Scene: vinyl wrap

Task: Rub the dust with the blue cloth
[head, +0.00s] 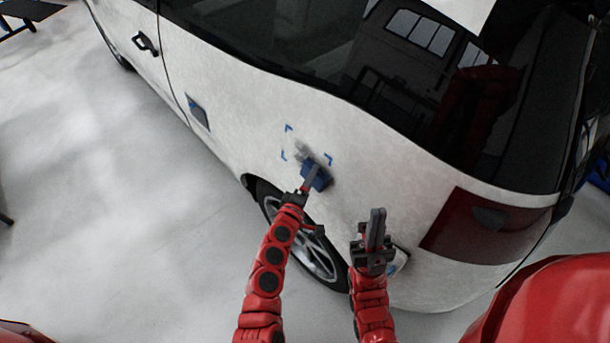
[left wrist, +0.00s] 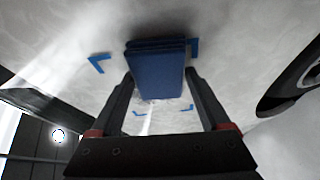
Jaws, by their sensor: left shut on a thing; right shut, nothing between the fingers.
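The blue cloth (head: 316,175) is a folded pad held against the white car side, at the lower right of an area marked by blue corner marks (head: 288,128). My left gripper (head: 309,182) is shut on it. In the left wrist view the blue cloth (left wrist: 156,72) sits between the two fingers (left wrist: 160,95). The grey dust (head: 302,152) shows as a smudge inside the marks, just up and left of the cloth; part of it may be hidden behind the cloth. My right gripper (head: 376,225) is shut and empty, in front of the car's rear side.
The white car (head: 230,95) fills the view. The rear wheel (head: 300,235) is below the marked area, and the red tail light (head: 480,228) is to the right. A light object (head: 398,262) shows beside my right gripper.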

